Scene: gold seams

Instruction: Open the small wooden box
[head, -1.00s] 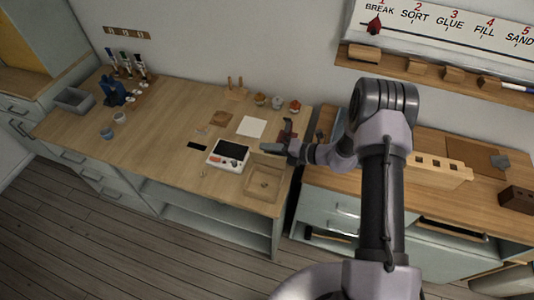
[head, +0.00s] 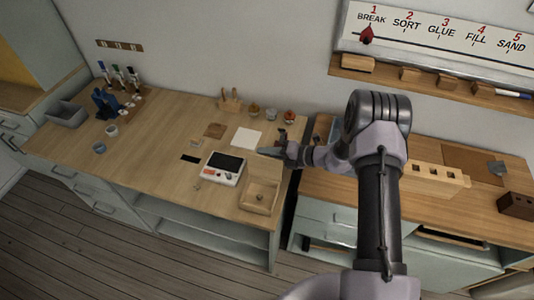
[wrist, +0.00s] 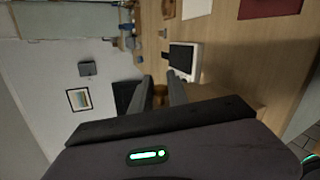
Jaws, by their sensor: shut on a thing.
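The small wooden box (head: 257,201) stands at the right front corner of the light wooden bench, beside a white device with a dark screen. Its lid (head: 266,177) appears raised at the back, and the hollow inside shows from above. My gripper (head: 271,152) is just behind and above the raised lid. In the wrist view, my gripper (wrist: 160,88) has a small brown piece between its fingers. This seems to be part of the lid, but the hold itself is mostly hidden.
The white device (head: 223,168) is close to the box's left. A white sheet (head: 246,138) and small jars (head: 271,114) are behind. A gap separates this bench from the right-hand bench (head: 318,184). The bench's left middle is mostly clear.

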